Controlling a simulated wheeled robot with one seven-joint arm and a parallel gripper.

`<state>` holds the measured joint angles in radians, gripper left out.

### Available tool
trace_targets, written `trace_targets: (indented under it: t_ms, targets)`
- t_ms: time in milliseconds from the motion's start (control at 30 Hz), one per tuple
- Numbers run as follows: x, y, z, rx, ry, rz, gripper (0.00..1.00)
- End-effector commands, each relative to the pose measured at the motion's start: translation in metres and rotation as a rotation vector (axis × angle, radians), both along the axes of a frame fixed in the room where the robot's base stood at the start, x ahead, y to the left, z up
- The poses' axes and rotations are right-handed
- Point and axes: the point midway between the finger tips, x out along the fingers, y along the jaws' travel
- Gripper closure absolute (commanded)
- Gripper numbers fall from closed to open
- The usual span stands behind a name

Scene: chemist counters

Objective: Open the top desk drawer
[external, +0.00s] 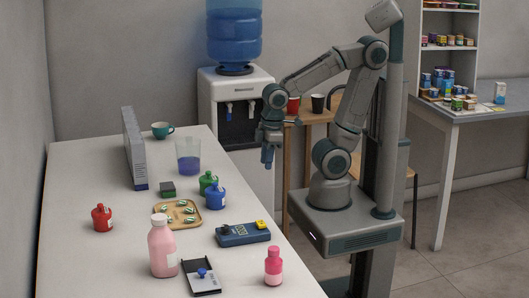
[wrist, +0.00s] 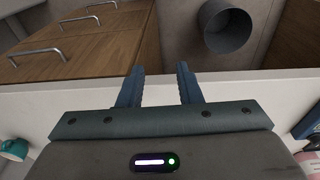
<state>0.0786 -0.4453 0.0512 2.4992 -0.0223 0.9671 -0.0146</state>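In the wrist view a wooden drawer unit (wrist: 110,45) fills the upper left, beyond the pale counter edge. It has several metal bar handles; the largest, nearest handle (wrist: 36,54) is closest to that edge. The drawer fronts look flush, with no visible gap. My gripper (wrist: 158,72) has its two fingers apart with nothing between them. It is to the right of the handles and touches none. In the external view my gripper (external: 268,155) points down beside the far right side of the white counter. The drawer unit is hidden there.
The white counter (external: 120,255) holds several bottles, a tray (external: 178,214), a blue meter (external: 242,234) and a teal mug (external: 162,130). A grey bin (wrist: 228,25) stands right of the drawers. A water cooler (external: 236,120) is behind my gripper.

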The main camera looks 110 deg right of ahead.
Motion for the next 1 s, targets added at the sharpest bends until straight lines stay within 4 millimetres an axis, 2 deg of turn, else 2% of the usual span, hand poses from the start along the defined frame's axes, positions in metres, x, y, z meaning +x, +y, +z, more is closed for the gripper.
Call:
trace_targets:
  t_ms: [33,600,700,1000]
  targets:
    - [0.001,0.0,0.031,0.001,-0.016,-0.001,0.68]
    - [0.006,0.006,0.206,0.021,-0.173,-0.002,0.68]
    - [0.006,0.007,0.23,0.025,-0.198,0.0,0.68]
    - [0.004,0.01,0.279,0.036,-0.251,0.011,0.68]
